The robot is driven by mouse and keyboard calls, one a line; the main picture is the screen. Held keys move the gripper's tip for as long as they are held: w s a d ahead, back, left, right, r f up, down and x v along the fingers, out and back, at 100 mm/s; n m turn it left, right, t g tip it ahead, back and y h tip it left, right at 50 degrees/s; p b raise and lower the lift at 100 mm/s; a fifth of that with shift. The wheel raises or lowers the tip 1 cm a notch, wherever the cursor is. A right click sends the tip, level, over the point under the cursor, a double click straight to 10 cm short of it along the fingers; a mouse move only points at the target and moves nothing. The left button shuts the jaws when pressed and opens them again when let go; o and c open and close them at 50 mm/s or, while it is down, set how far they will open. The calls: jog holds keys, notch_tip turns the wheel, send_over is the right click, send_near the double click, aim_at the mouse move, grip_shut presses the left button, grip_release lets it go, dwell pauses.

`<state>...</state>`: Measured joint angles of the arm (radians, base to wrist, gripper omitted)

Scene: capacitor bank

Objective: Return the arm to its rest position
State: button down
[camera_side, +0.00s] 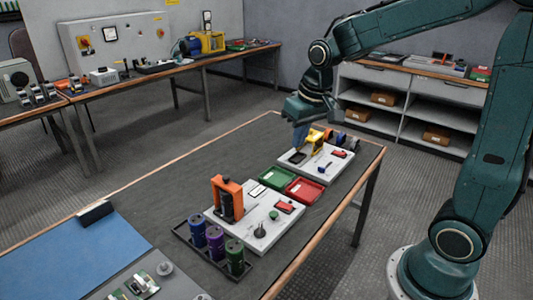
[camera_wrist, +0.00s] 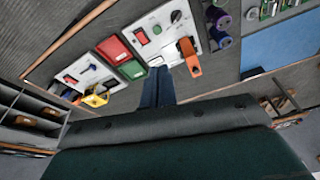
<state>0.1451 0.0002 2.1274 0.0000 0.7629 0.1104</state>
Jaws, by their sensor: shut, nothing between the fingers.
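My gripper (camera_side: 299,145) hangs from my green arm above the far part of the dark work table, beside the yellow part (camera_side: 314,138) on the far white panel (camera_side: 297,158). Its blue fingers are together and empty, and they also show in the wrist view (camera_wrist: 158,70). I cannot tell the exact height above the panel. In the wrist view the yellow part (camera_wrist: 95,100) lies to the left of the fingers, and the orange clamp-like part (camera_wrist: 187,55) lies to the right.
A green tray (camera_side: 271,178) and a red tray (camera_side: 305,190) lie between the two panels. The near panel (camera_side: 240,232) carries the orange part. A black rack (camera_side: 180,229) holds purple and green cylinders. Shelves (camera_side: 440,95) stand behind. A blue mat (camera_side: 60,260) is at lower left.

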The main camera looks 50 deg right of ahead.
jog(key=s+a+r+n+t, duration=0.1)
jog(key=s+a+r, duration=0.1)
jog(key=s, duration=0.7)
jog(key=s+a+r+n+t, duration=0.1)
jog(key=s+a+r+n, duration=0.1)
jog(key=s, duration=0.6)
jog(key=shift+s+a+r+t, duration=0.4)
jog(key=shift+a+r, duration=0.2)
